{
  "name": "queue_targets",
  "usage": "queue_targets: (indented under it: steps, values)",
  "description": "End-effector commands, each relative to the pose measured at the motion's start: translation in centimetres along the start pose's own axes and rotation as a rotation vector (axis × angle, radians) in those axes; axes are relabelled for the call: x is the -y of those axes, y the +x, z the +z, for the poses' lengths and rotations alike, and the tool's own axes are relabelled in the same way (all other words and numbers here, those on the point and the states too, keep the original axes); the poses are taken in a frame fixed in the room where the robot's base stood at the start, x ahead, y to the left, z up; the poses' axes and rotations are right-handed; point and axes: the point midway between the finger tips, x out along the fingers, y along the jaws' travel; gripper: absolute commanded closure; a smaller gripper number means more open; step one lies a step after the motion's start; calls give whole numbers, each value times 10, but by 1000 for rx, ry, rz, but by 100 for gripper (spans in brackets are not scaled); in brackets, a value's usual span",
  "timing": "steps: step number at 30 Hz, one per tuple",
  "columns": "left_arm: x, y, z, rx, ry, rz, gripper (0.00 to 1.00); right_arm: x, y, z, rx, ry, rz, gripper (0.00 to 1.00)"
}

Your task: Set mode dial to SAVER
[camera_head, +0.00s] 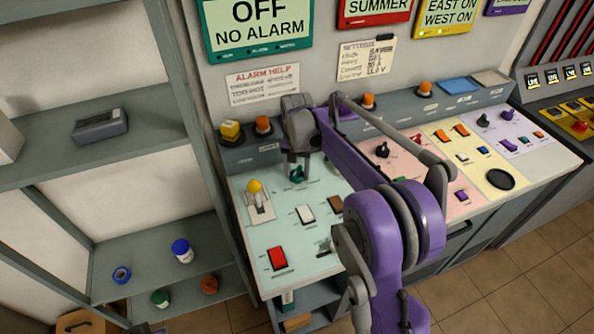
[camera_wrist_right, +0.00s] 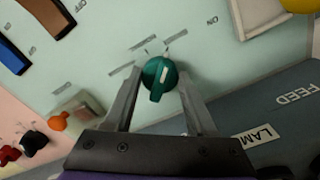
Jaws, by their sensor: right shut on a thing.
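The mode dial is a green knob (camera_head: 297,175) on the pale mint panel, below the wall sign reading OFF NO ALARM. My right gripper (camera_head: 297,160) comes down over it from above, partly hiding it. In the right wrist view the dial (camera_wrist_right: 160,78) sits between the two grey fingers of my right gripper (camera_wrist_right: 160,95), which is shut on it. The knob's raised grip points towards the gripper's palm, and a pale mark shows on it. The small labels around the dial are too blurred to read. My left gripper is not in view.
Nearby on the mint panel are a yellow-knobbed lever (camera_head: 255,188), a white rocker (camera_head: 305,213), a brown rocker (camera_head: 336,204) and a red switch (camera_head: 277,258). An orange lamp (camera_head: 263,124) stands on the ledge behind. Shelves with small items are at left.

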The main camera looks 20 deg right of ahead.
Motion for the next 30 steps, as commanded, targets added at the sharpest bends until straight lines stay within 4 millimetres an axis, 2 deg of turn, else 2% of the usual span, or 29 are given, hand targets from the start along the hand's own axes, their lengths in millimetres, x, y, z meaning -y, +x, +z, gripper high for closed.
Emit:
queue_targets:
  steps: [3, 4, 8, 16, 20, 23, 30]
  values:
    - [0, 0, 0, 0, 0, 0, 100, 0, -1, 0, -1, 2, 0, 99]
    - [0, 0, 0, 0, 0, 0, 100, 0, -1, 0, -1, 2, 0, 38]
    - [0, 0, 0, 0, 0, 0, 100, 0, 0, 0, 0, 1, 0, 15]
    - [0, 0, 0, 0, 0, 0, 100, 0, 0, 0, 0, 0, 0, 14]
    - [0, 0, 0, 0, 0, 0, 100, 0, -8, 0, 0, 0, 0, 14]
    - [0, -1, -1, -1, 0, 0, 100, 0, -23, 0, 0, 0, 0, 14]
    - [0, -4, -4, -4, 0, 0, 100, 0, -72, 0, -1, 0, 0, 14]
